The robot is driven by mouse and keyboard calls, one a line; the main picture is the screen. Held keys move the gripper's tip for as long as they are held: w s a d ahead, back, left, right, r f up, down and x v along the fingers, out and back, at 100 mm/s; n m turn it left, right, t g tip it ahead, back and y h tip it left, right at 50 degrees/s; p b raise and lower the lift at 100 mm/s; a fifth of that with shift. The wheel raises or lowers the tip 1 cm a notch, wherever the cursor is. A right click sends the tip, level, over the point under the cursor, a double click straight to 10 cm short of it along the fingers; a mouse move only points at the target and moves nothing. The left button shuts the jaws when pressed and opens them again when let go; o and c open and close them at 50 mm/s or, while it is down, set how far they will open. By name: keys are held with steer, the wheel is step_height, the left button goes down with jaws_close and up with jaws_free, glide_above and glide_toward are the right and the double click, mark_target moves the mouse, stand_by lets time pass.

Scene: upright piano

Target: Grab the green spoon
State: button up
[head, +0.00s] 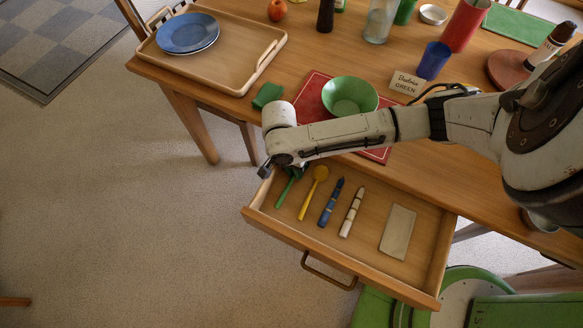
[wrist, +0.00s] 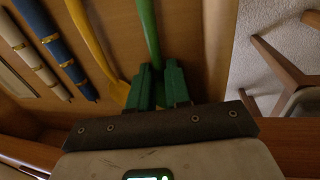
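The green spoon (head: 284,191) lies at the left end of the open drawer (head: 345,262), partly hidden by my arm. In the wrist view the spoon (wrist: 148,32) runs down to my green fingertips, and its lower end is hidden there. My gripper (wrist: 158,86) is at the spoon, its two fingers close together with a narrow gap between them. I cannot tell whether they press on the spoon or stand open around it. In the head view my gripper (head: 295,172) is low at the drawer's back left corner.
Right of the spoon lie a yellow spoon (head: 313,190), a blue striped utensil (head: 331,202), a white striped one (head: 352,212) and a pale flat block (head: 397,232). The drawer's side wall is close to my gripper. A green bowl (head: 350,95) stands on the table above.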

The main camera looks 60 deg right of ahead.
jaws_close()
steer(key=shift+r, duration=0.1)
stand_by(0.3)
